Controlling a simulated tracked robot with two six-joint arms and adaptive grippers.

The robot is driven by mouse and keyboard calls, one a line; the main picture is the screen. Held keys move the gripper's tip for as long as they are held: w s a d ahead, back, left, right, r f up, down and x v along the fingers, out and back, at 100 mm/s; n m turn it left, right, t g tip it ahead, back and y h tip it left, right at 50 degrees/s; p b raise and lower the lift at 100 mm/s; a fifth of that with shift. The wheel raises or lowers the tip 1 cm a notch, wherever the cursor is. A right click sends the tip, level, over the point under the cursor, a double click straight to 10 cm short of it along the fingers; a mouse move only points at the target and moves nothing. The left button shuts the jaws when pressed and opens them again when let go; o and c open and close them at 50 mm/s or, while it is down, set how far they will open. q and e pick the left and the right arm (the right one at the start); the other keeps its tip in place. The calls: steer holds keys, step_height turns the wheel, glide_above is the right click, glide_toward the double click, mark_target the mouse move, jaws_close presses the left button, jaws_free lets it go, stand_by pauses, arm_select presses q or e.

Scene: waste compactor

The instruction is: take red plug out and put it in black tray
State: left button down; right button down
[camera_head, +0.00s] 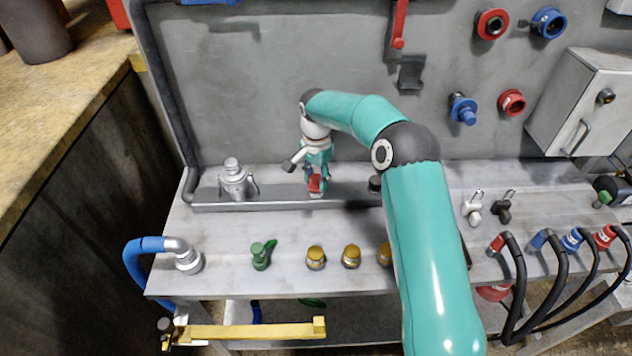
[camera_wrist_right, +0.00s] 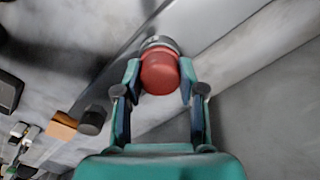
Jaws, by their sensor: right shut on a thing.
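The red plug (camera_head: 315,184) is in my right gripper (camera_head: 317,174), low at the long grey ledge at the back of the bench. In the right wrist view the red plug (camera_wrist_right: 160,73) sits between the two fingers (camera_wrist_right: 159,82), which are shut on it. A metal collar (camera_wrist_right: 159,43) shows just beyond the plug; I cannot tell whether the plug is still seated in it. I cannot pick out the black tray for sure; a dark edge (camera_head: 464,250) shows beside my right arm, which hides most of that spot. My left gripper is not in view.
A silver fitting (camera_head: 233,180) stands left of the gripper. A green valve (camera_head: 263,254) and several brass caps (camera_head: 351,256) stand along the front. Hoses with red and blue ends (camera_head: 540,240) crowd the right. The bench middle between ledge and caps is clear.

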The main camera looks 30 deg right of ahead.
steer(key=shift+n, duration=0.3)
steer(key=n+p, duration=0.1)
steer(key=n, duration=0.3)
steer(key=shift+n, duration=0.6)
steer(key=n, duration=0.3)
steer(key=shift+p, duration=0.35)
steer(key=shift+n, duration=1.1)
